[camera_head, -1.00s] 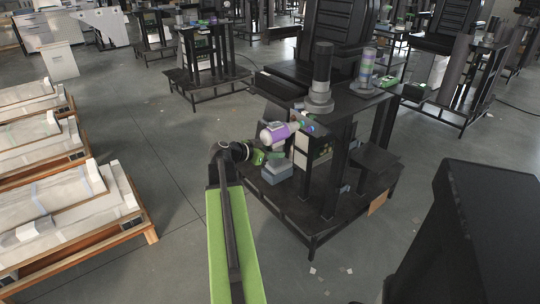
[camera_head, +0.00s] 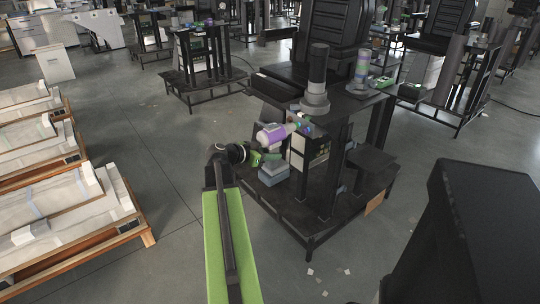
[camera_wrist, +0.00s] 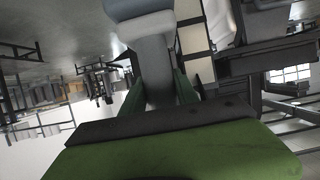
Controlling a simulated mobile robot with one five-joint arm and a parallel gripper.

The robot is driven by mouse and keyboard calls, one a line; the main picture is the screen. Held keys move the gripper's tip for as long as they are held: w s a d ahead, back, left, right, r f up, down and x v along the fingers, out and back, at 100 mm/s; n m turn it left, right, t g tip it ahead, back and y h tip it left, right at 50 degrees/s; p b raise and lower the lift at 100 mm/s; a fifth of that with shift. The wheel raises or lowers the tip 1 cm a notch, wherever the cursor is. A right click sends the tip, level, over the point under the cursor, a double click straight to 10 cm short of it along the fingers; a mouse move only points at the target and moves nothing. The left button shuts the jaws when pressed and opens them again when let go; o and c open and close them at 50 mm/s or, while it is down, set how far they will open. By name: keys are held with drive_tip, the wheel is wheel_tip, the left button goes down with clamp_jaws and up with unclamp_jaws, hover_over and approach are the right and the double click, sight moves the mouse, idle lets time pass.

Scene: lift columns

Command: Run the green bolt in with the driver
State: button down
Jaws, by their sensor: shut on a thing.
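The driver (camera_head: 271,137) has a purple and white body and a grey-blue battery base (camera_head: 272,173). It stands upright, its nose pointing right at the bench's near upper corner. My gripper (camera_head: 264,157) is green and shut on the driver's grey handle, below the body. In the wrist view the handle (camera_wrist: 157,75) lies between the green fingers, with the base at the top. Small coloured heads (camera_head: 303,124) sit at the bench corner just beyond the nose. They are too small to tell which is the green bolt, or whether the nose touches one.
The black bench (camera_head: 335,112) bears a dark column on a grey collar (camera_head: 316,100) and a multicoloured column (camera_head: 362,70). Its lower shelf (camera_head: 310,222) juts out below the driver. Wooden pallets with wrapped loads (camera_head: 75,205) stand at left. Floor between is clear.

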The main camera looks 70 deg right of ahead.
drive_tip(key=shift+s+d, duration=0.35)
drive_tip(key=shift+d, duration=0.2)
drive_tip(key=shift+s+d, duration=0.35)
drive_tip(key=shift+d, duration=0.2)
idle(4.4)
drive_tip(key=shift+w+a, duration=0.45)
drive_tip(key=shift+a, duration=0.25)
drive_tip(key=shift+w+a, duration=0.45)
drive_tip(key=shift+a, duration=0.3)
drive_tip(key=shift+w+a, duration=0.45)
drive_tip(key=shift+a, duration=0.25)
drive_tip(key=w+a, duration=0.2)
drive_tip(key=a, duration=0.1)
drive_tip(key=shift+w+a, duration=0.1)
drive_tip(key=shift+a, duration=0.05)
